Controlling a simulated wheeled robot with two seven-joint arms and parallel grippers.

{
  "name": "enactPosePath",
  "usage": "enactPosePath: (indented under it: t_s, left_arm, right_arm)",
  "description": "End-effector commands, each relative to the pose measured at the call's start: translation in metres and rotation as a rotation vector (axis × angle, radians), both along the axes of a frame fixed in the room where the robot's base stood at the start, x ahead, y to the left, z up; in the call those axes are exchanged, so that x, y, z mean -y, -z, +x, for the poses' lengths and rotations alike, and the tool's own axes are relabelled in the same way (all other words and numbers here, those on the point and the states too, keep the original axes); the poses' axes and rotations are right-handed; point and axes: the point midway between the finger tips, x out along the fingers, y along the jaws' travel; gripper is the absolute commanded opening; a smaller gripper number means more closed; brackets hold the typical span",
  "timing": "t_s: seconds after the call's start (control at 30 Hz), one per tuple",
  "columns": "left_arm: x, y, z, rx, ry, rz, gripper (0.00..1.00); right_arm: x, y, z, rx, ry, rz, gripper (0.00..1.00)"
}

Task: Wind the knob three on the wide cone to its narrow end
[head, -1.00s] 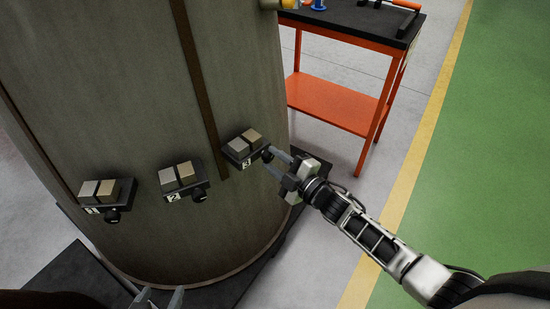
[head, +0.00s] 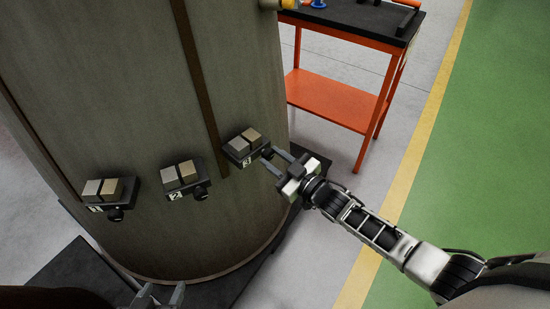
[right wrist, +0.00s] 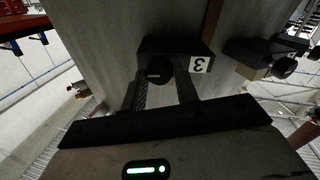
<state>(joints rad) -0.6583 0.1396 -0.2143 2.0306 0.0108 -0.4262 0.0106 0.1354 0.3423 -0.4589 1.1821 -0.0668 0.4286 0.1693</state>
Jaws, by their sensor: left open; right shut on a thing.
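The wide cone (head: 130,80) is a large grey-brown tapered body filling the left of the head view. Near its lower edge sit three black blocks with tan pads, labelled 1 (head: 104,192), 2 (head: 183,178) and 3 (head: 243,147). Knob three (right wrist: 157,70) is a small black round knob on block 3, between my right gripper's fingers in the right wrist view. My right gripper (head: 272,160) is shut on it, and the fingers partly hide it in the head view. My left gripper (head: 160,296) is open and empty at the bottom edge, below the blocks.
An orange cart (head: 335,98) with a black top and tools stands behind right of the cone. A dark base plate (head: 75,280) lies under the cone. The floor right of my right arm is clear, with a yellow line (head: 415,160) and green area.

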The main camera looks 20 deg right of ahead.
Motion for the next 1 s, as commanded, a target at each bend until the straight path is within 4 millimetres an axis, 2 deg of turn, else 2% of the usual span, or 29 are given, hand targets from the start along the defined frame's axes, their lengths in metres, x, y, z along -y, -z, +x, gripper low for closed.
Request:
enactPosePath:
  t_s: [0.63, 0.67, 0.7, 0.73, 1.0]
  left_arm:
    - [-0.002, 0.0012, -0.0007, -0.003, 0.003, 0.006, 0.52]
    - [-0.002, 0.0012, -0.0007, -0.003, 0.003, 0.006, 0.52]
    - [-0.002, 0.0011, -0.0008, -0.003, 0.003, 0.006, 0.52]
    - [-0.002, 0.0011, -0.0008, -0.003, 0.003, 0.006, 0.52]
    - [-0.0019, 0.0007, -0.0008, -0.002, 0.003, 0.006, 0.52]
  right_arm:
    - [0.0006, 0.0014, -0.0007, -0.027, 0.001, 0.046, 0.07]
    - [0.0006, 0.0014, -0.0007, -0.027, 0.001, 0.046, 0.36]
    - [0.0005, 0.0014, -0.0006, -0.026, 0.001, 0.045, 0.47]
    - [0.0005, 0.0013, -0.0007, -0.026, 0.001, 0.045, 0.52]
    - [0.0004, 0.0005, -0.0007, -0.024, 0.0, 0.044, 0.52]
